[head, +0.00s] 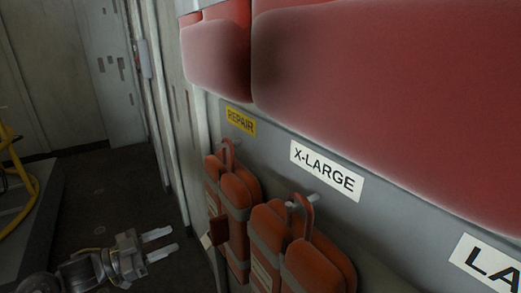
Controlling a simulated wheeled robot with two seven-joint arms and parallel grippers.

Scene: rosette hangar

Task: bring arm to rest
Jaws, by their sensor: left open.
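My left gripper (159,244) shows at the lower left of the head view. Its two pale fingers point right and stand apart, with nothing between them. It is over the dark floor, to the left of the orange packs, and apart from them. My right gripper does not show.
Orange packs with grey straps hang on hooks under a yellow REPAIR label (240,121) and a white X-LARGE label (327,171). Red padded shapes (390,85) fill the upper right. A yellow tubular frame (22,190) stands at the left edge. Dark floor (105,195) is clear between.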

